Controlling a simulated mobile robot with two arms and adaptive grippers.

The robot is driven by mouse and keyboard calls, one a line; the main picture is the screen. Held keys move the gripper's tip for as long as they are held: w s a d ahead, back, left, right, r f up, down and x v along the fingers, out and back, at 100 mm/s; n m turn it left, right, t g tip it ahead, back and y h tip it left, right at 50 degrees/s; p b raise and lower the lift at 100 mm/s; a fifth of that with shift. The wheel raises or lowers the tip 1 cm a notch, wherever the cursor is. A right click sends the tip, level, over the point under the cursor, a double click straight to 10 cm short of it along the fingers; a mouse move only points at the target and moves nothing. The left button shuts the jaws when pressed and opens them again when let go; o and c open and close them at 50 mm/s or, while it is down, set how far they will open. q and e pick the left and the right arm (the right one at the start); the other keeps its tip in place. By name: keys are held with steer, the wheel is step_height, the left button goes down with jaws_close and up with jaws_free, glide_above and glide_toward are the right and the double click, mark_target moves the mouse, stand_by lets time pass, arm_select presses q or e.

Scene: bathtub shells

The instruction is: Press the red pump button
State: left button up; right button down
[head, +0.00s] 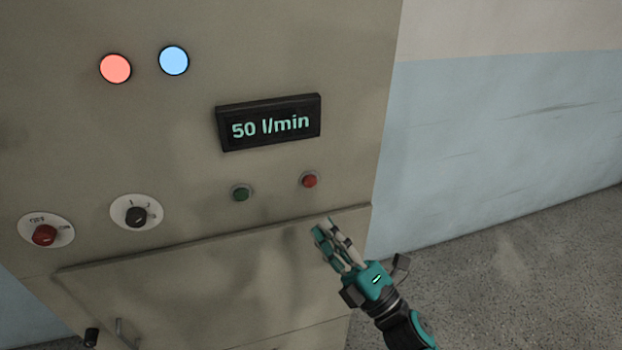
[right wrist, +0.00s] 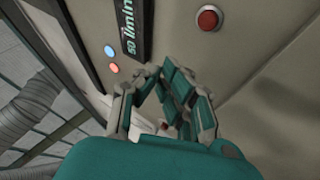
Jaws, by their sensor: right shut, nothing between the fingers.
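The red pump button (head: 309,181) sits on the grey control panel, below the right end of the display. It also shows in the right wrist view (right wrist: 208,18), up and to the right of the fingers and apart from them. A green button (head: 241,193) sits to its left. My right gripper (head: 321,226) is shut and empty, below the red button in the head view and not covering it. Its teal fingers also show in the right wrist view (right wrist: 160,72). The green button cannot be made out in the wrist view. My left gripper is not in view.
A display reading 50 l/min (head: 269,122) juts out above the buttons. A red light (head: 115,69) and a blue light (head: 173,61) glow above. A black knob (head: 136,216) and a red knob (head: 44,235) are at left. A ledge (head: 215,240) runs below; floor is clear at right.

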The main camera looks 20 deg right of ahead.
glide_toward(310, 182)
steer(key=w+a+r, duration=0.3)
steer(key=a+r, duration=0.1)
steer(key=shift+w+a+b, duration=0.2)
steer(key=shift+a+b, duration=0.1)
steer(key=shift+b, duration=0.05)
steer(key=shift+w, duration=0.15)
stand_by(1.3)
steer(key=shift+w, duration=0.25)
steer(key=shift+w, duration=0.4)
stand_by(0.6)
steer(key=shift+s, duration=0.85)
